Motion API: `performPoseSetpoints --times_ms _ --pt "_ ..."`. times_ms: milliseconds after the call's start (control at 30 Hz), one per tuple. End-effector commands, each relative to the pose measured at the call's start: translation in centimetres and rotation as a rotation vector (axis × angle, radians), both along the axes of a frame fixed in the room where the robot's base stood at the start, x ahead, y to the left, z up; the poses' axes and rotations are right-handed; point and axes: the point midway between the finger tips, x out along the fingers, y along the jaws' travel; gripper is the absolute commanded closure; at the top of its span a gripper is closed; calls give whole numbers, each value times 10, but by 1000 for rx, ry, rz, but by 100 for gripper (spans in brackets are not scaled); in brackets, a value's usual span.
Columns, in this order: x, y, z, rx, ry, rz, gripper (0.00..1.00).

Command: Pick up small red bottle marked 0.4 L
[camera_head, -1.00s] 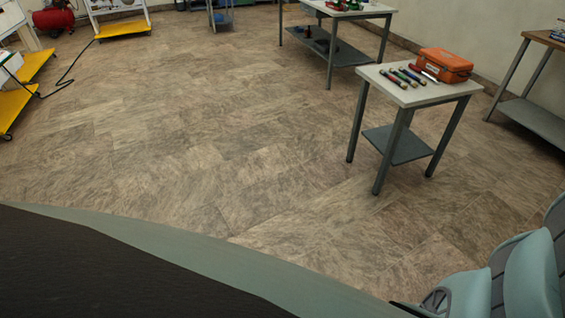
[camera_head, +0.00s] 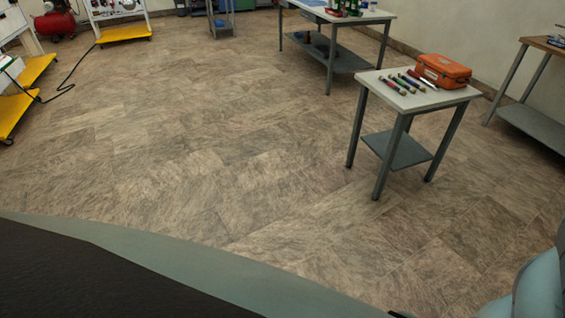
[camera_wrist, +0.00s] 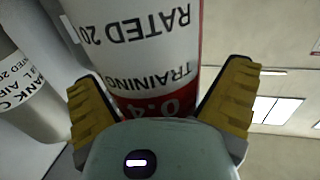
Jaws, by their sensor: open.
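In the wrist view, a bottle (camera_wrist: 150,60) with a white label and a red band stands large in front of my gripper. Its print appears upside down and reads "RATED 20", "TRAINING" and part of "0.4" on the red. My gripper (camera_wrist: 163,85) is open, with one yellow ribbed finger on each side of the bottle. The lower part of the bottle is hidden by my gripper's body, and I cannot tell whether the fingers touch it. My gripper and this bottle cannot be made out in the head view.
A grey-white cylinder (camera_wrist: 28,100) with black lettering stands close to the left finger. In the head view, a small table (camera_head: 405,97) holds coloured tubes and an orange case (camera_head: 444,70). Another table (camera_head: 350,14) with bottles is behind it. The middle floor is open.

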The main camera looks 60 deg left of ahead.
Motion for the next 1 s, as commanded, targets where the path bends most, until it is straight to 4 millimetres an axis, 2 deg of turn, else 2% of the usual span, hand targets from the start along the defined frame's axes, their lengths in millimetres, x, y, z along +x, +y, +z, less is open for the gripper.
performPoseSetpoints --times_ms 100,133,900,1000 --pt "-1 -1 0 0 0 -2 1" --pt "-1 -1 0 0 0 -2 4" --pt "-1 0 1 -1 -2 -2 84" --pt "-1 0 1 -1 -2 -2 90"
